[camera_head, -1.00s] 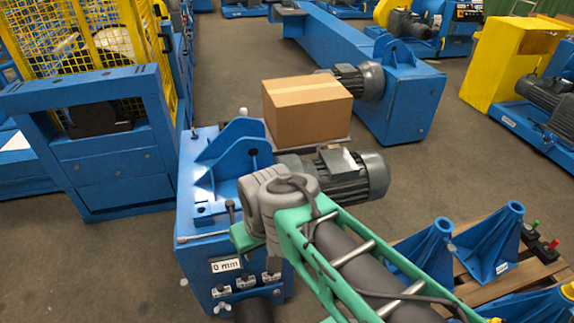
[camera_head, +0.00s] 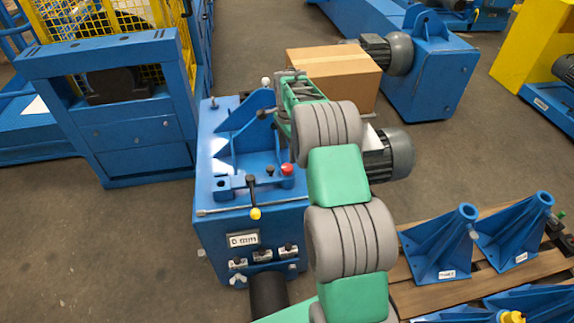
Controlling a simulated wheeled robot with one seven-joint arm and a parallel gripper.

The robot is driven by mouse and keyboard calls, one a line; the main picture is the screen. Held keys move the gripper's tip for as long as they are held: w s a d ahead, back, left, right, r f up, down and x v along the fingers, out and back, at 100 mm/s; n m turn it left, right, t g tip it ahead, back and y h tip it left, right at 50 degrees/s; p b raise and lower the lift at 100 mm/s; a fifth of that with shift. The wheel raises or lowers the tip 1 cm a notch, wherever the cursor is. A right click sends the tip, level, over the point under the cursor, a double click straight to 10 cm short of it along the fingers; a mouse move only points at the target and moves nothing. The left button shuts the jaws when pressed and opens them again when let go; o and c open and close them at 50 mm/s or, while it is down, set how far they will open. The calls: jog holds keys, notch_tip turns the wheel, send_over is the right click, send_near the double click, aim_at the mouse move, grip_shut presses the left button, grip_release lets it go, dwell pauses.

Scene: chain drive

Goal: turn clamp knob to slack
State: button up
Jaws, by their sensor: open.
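The blue drive stand (camera_head: 212,240) is left of centre, with a front label plate (camera_head: 243,239) whose text is blurred. On its top are a black lever with a yellow ball end (camera_head: 255,213), a small black knob (camera_head: 270,171) and a red knob (camera_head: 287,169). Labelled small controls (camera_head: 262,256) sit on the front face. I cannot tell which of these is the clamp knob or how it is turned. My arm rises in front of the stand's right side and reaches over its back right.
A cardboard box (camera_head: 330,72) and a grey motor (camera_head: 396,155) are behind and right of my arm. A pallet (camera_head: 420,298) with blue brackets (camera_head: 440,245) lies at lower right. A yellow-caged blue machine (camera_head: 140,130) stands left. Floor left of the stand is clear.

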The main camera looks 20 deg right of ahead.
aim_at(287, 166)
notch_tip(287, 166, down, 8)
jog(key=shift+w+r+p, duration=0.1)
jog(key=shift+p, duration=0.4)
jog(key=shift+c, duration=0.6)
grip_shut()
